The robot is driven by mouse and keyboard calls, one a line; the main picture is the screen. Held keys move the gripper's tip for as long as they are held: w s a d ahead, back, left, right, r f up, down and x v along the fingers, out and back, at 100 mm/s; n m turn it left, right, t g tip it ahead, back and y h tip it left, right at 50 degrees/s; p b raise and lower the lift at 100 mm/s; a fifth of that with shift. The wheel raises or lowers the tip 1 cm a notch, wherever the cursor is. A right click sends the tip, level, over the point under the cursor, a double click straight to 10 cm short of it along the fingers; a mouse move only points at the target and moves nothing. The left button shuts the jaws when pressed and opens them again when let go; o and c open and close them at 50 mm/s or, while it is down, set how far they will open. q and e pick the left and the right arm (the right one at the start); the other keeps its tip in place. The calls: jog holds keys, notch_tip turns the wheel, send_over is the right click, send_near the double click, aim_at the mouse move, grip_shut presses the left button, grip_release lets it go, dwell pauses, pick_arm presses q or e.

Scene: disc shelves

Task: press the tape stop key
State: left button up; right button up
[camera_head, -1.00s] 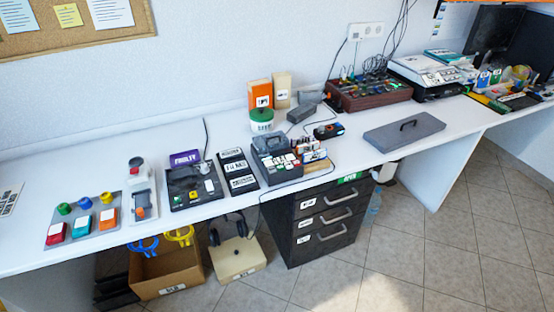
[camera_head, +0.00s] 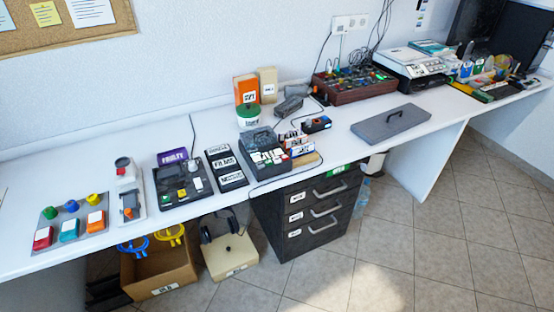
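A dark grey device with a carry handle and a row of light keys along its front, which looks like the tape recorder (camera_head: 264,148), stands on the white desk above the drawer unit. Its keys (camera_head: 275,161) are white, with small red and green ones at the right end. Which one is the stop key is too small to tell. Neither of my grippers is in view.
The white desk (camera_head: 345,153) runs along the wall. Left of the recorder are label plates (camera_head: 226,166), a black joystick box (camera_head: 183,181) and coloured buttons (camera_head: 70,222). A grey lidded panel (camera_head: 390,123) lies right.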

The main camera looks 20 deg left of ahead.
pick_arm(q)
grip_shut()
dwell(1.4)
